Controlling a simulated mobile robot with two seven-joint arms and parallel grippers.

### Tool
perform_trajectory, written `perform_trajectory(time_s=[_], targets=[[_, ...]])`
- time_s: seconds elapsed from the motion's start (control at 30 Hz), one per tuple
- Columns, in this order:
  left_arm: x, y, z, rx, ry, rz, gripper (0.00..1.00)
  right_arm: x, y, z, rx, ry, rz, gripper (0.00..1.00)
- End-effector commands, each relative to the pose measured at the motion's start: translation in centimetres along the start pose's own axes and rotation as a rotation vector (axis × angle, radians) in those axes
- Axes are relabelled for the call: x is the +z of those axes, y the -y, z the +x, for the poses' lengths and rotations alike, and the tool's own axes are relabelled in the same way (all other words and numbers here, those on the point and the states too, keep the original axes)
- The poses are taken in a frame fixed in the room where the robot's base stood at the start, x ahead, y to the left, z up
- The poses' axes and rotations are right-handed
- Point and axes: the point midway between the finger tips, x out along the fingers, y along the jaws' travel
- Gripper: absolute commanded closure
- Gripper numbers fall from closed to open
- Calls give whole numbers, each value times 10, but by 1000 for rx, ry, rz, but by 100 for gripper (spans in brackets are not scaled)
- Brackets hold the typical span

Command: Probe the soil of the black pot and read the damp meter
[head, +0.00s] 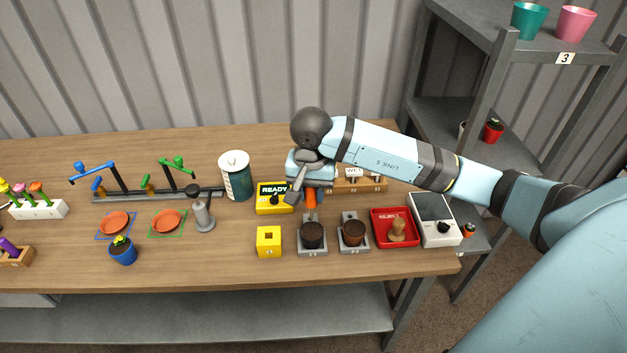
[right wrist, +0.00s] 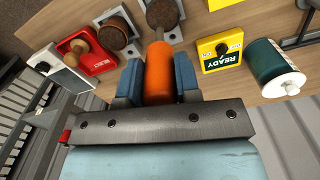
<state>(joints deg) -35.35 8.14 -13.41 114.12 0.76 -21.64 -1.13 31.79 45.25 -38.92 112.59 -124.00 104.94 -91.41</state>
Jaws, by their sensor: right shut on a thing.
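My right gripper (head: 311,193) is shut on an orange-handled probe (head: 311,200), held above the bench behind the left of two dark pots. In the right wrist view the orange handle (right wrist: 159,72) sits between the blue fingers (right wrist: 157,80). The left dark pot (head: 312,236) and the right dark pot (head: 353,234) stand on grey stands; both hold brown soil. I cannot tell for certain which is the black one. The probe's tip is not clear. My left gripper is out of view.
A yellow block with a square hole (head: 269,248) stands left of the pots. Right are a red REJECT tray (head: 380,239) and a white device (head: 446,239). A wooden rack with a WET card (head: 345,187) stands behind; a green canister (head: 237,184) is left.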

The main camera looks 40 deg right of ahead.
Motion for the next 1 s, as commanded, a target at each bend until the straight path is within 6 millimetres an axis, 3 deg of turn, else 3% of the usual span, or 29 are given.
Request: perform_trajectory(time_s=[0.27, 0.63, 1.0], targets=[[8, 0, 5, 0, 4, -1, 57, 0, -2, 14, 1, 0, 16, 93], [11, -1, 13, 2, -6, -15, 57, 0, -2, 51, 0, 0, 14, 93], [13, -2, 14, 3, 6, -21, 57, 0, -2, 58, 0, -1, 12, 93]])
